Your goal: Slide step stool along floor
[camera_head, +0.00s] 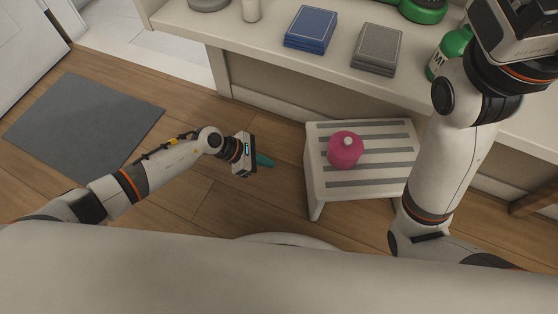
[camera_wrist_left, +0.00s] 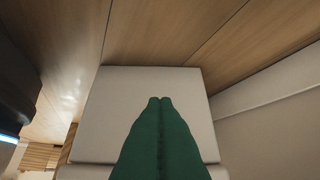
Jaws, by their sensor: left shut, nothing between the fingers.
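The white step stool (camera_head: 318,184), with grey strips across its top, stands on the wood floor in front of the counter. A pink round pot-like thing with a pale knob (camera_head: 345,150) sits on its top. My left gripper (camera_head: 272,162) is left of the stool, low, with its green fingers pointing toward the stool's left side. In the left wrist view its fingers (camera_wrist_left: 160,100) are shut together and empty, in front of a white panel of the stool (camera_wrist_left: 105,100). Whether they touch the panel I cannot tell. My right arm crosses the right side; its fingers are out of frame.
A counter (camera_head: 270,55) runs behind the stool, with blue folded towels (camera_head: 311,30), grey folded towels (camera_head: 377,48) and a green bottle (camera_head: 450,52) on it. A grey mat (camera_head: 82,125) lies at the left. The floor between mat and stool is bare.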

